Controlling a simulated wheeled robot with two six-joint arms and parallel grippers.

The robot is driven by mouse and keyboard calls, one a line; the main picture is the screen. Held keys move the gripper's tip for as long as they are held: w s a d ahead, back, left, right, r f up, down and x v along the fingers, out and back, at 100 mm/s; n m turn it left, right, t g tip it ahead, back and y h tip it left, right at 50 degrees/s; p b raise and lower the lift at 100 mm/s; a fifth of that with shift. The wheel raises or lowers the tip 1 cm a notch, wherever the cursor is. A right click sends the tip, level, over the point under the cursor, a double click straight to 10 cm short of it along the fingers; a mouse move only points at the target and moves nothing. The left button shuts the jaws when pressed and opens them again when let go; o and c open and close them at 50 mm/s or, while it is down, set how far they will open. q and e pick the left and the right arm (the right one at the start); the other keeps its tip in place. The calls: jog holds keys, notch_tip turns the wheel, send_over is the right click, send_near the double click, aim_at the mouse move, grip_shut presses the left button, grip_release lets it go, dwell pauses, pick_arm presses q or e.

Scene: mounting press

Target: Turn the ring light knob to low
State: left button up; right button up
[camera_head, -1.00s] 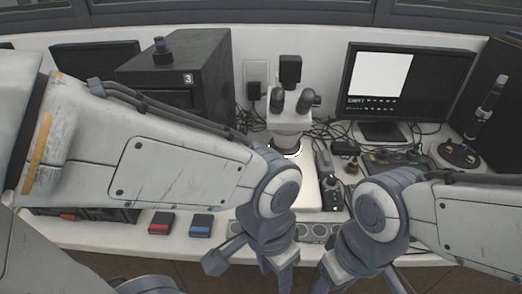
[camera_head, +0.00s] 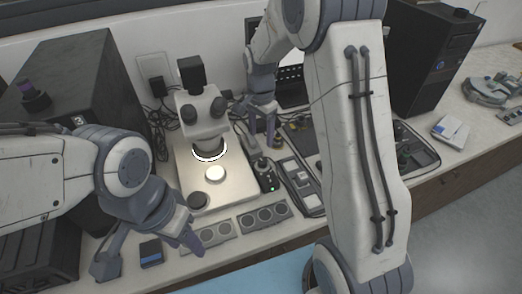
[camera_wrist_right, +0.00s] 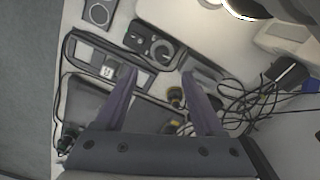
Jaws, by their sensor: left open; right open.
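The microscope (camera_head: 203,115) stands on a pale base, with its ring light (camera_head: 210,156) glowing white under the head. A small black control box (camera_head: 268,180) with a green light sits just right of the base. In the right wrist view, the black control box (camera_wrist_right: 140,36) shows a round knob (camera_wrist_right: 161,50); its setting is too small to read. My right gripper (camera_head: 260,135) is open and empty, pointing down above and behind the box. Its fingers (camera_wrist_right: 163,85) are apart from the knob. My left gripper (camera_head: 148,250) is open near the bench's front edge.
Loose cables (camera_wrist_right: 250,105) lie behind. A blue block (camera_head: 151,253) lies between the left fingers in the picture; contact is unclear. A dark cabinet (camera_head: 75,95) stands left.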

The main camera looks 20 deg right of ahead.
aim_at(262, 161)
jog(key=shift+m, duration=0.8)
jog(key=f+p, duration=0.1)
jog(key=f, duration=0.2)
jog(key=f+p, duration=0.1)
jog(key=f, duration=0.3)
jog(key=f+p, duration=0.1)
jog(key=f, duration=0.3)
jog(key=shift+w+d+f, duration=0.1)
jog(key=shift+w+d, duration=0.15)
jog(key=shift+w, duration=0.1)
jog(key=shift+f, duration=0.7)
grip_shut()
